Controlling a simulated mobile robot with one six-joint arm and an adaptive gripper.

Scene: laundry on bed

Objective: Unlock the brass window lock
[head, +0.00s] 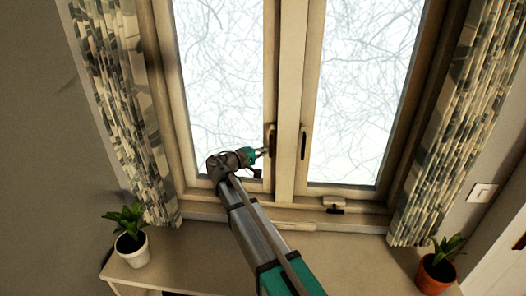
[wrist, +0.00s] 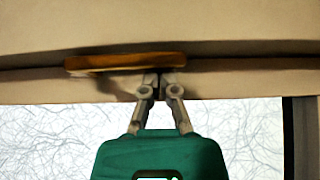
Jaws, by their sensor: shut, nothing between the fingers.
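A long brass lock handle (head: 272,140) is on the inner stile of the left window sash, lying along the stile in the head view. It also shows in the wrist view as a brass bar (wrist: 110,63) along the beige frame. My gripper (head: 263,151) is at the lower part of this handle, coming from the left. In the wrist view my gripper (wrist: 160,82) is shut and empty, its tips right at the bar's edge near its right end. I cannot tell whether they touch it. A second, darker handle (head: 304,142) is on the right sash.
Patterned curtains (head: 120,100) hang on both sides. Potted plants stand at the left (head: 131,245) and right (head: 437,270) of the surface below the window. A small dark-and-light fitting (head: 335,206) is on the lower right frame. The surface between the plants looks clear.

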